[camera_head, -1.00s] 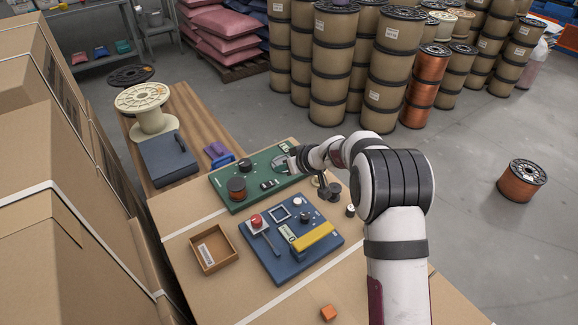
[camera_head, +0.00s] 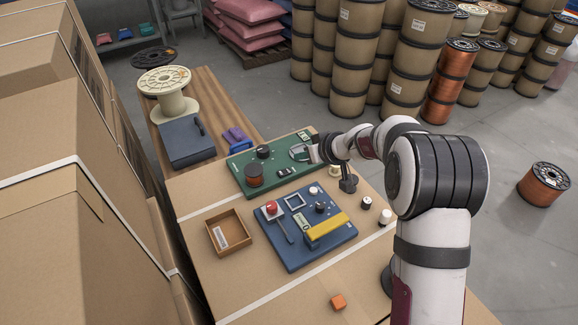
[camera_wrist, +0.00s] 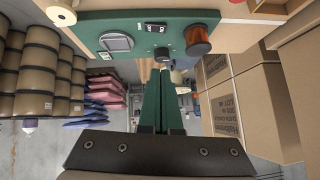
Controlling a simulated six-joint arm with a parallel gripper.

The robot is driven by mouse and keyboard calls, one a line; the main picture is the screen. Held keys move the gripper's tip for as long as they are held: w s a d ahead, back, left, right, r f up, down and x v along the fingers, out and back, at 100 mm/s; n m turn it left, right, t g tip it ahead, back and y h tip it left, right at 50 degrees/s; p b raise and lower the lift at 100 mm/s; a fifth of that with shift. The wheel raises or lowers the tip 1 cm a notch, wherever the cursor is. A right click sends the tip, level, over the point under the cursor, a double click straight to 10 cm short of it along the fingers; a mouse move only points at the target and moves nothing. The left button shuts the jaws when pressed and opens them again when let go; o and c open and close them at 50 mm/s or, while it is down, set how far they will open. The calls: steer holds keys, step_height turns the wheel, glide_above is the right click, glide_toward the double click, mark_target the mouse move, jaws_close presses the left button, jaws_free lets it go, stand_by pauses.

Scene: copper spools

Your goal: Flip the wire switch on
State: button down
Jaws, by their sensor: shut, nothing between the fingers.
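The green board (camera_head: 241,180) lies on the cardboard-topped table, with a copper spool (camera_head: 254,175), a black knob (camera_head: 263,151), a grey framed meter (camera_head: 299,152) and small switches (camera_head: 286,171). In the wrist view, the same board (camera_wrist: 180,17) crosses the top, with two dark rocker switches (camera_wrist: 155,27) between the meter (camera_wrist: 117,43) and copper spool (camera_wrist: 197,40). I cannot read which switch is the wire switch or its position. My gripper (camera_wrist: 159,72) is shut and empty, its fingertips pointing toward the board's edge near the black knob (camera_wrist: 162,53). Contact cannot be judged.
A blue board (camera_head: 292,253) with a red button and a yellow bar lies in front of the green one. An open brown tray (camera_head: 229,232) is left of it. White-topped cylinders (camera_head: 385,217) stand to its right. An orange block (camera_head: 338,301) sits near the front.

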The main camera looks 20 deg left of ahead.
glide_above(283, 169)
steer(key=s+d, duration=0.2)
steer(key=s, duration=0.1)
step_height(283, 169, down, 6)
steer(key=f, duration=0.4)
steer(key=shift+w+a, duration=0.15)
steer(key=shift+a, duration=0.1)
steer(key=shift+f, duration=0.4)
steer(key=shift+a+f, duration=0.15)
steer(key=shift+f, duration=0.15)
steer(key=shift+w+d+r, duration=0.2)
steer(key=shift+w+d, duration=0.25)
steer(key=shift+d, duration=0.15)
